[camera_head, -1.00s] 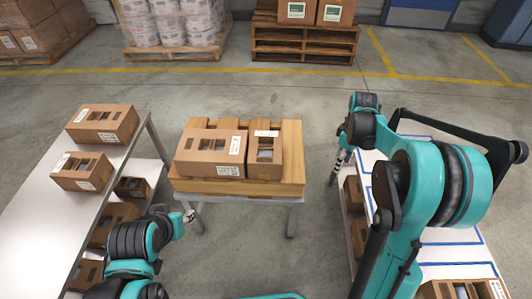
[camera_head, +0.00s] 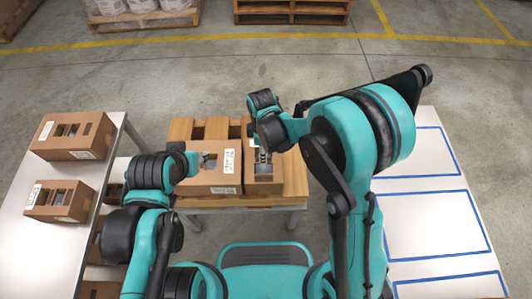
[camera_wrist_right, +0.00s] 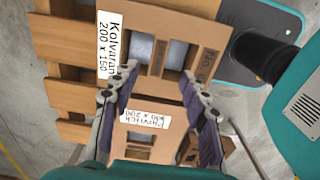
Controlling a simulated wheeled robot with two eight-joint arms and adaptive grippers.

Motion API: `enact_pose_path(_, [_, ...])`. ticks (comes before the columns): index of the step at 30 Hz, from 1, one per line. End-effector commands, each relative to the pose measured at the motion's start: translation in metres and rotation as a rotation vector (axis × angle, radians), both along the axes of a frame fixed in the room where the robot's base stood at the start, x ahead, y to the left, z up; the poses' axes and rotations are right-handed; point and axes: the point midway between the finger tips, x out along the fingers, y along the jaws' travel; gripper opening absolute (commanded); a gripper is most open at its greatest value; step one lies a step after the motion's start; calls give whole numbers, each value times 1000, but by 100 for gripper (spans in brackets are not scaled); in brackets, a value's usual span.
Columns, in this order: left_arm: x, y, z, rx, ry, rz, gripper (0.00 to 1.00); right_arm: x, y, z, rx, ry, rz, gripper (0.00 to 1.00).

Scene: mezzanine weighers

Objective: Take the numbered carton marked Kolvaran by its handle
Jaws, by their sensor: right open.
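The Kolvaran carton (camera_wrist_right: 140,30) fills the upper middle of the right wrist view, its white name label (camera_wrist_right: 109,45) readable beside two handle openings with a cardboard bar between them. In the head view it appears to be the narrower carton (camera_head: 263,188) on the right of the wooden pallet. My right gripper (camera_wrist_right: 160,73) is open and empty, its fingertips spread to either side of the handle bar; whether they touch the carton I cannot tell. It also shows above the narrow carton in the head view (camera_head: 262,157). My left gripper (camera_head: 200,160) is by the wider carton, its fingers unclear.
The wider carton (camera_head: 215,180) stands close beside the Kolvaran one, on the pallet (camera_head: 293,175). A left table (camera_head: 40,230) bears two cartons (camera_head: 75,135) (camera_head: 60,202), with more beneath. A right table (camera_head: 430,220) has blue-taped areas, empty where visible.

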Motion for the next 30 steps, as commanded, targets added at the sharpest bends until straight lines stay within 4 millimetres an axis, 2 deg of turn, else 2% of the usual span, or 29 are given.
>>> enact_pose_path(11, [0,0,-23,0,0,0,40,2,0,-42,0,0,3,45])
enact_pose_path(18, [0,0,-42,0,0,0,40,4,-1,-77,0,0,3,45])
enact_pose_path(25, [0,0,-41,0,0,0,40,4,-1,-77,0,0,2,45])
enact_pose_path(26, [0,0,-41,0,0,0,40,4,-1,-77,0,0,2,40])
enact_pose_path(30, [0,0,-41,0,0,0,40,4,-1,-76,0,0,2,3])
